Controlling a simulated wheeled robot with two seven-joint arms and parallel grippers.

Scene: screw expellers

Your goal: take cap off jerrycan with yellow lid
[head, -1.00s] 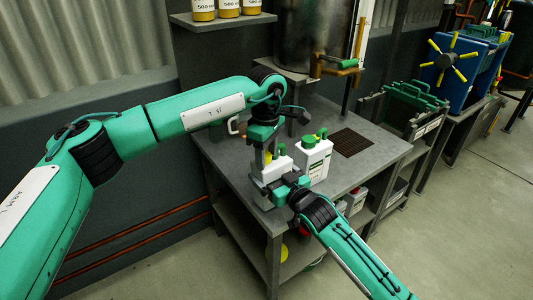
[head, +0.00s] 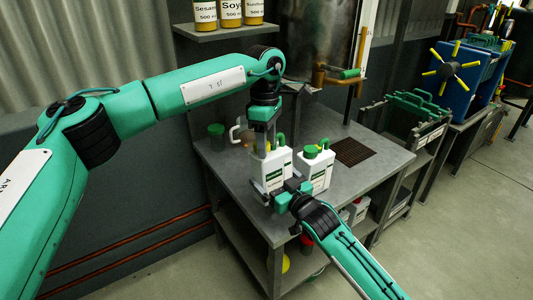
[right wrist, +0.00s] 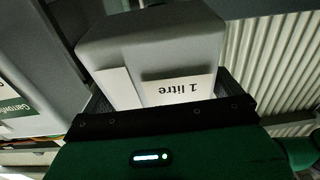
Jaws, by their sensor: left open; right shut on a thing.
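A white jerrycan (head: 270,174) with a green-edged label stands near the table's front left edge. My left gripper (head: 264,149) points down over its top, open. Its fingers hide most of the neck, and I cannot make out the yellow lid. My right gripper (head: 279,194) is shut on the lower part of this jerrycan. In the right wrist view the white body (right wrist: 150,55) with a "1 litre" label sits between the fingers. A second white jerrycan (head: 316,172) with a green cap (head: 311,151) stands close on the right.
The grey table (head: 368,178) has a dark grate (head: 352,152) at right and free room around it. A green-topped jar (head: 216,133) stands at the back left. A metal vessel (head: 318,45) stands behind. A shelf (head: 220,32) of bottles is above.

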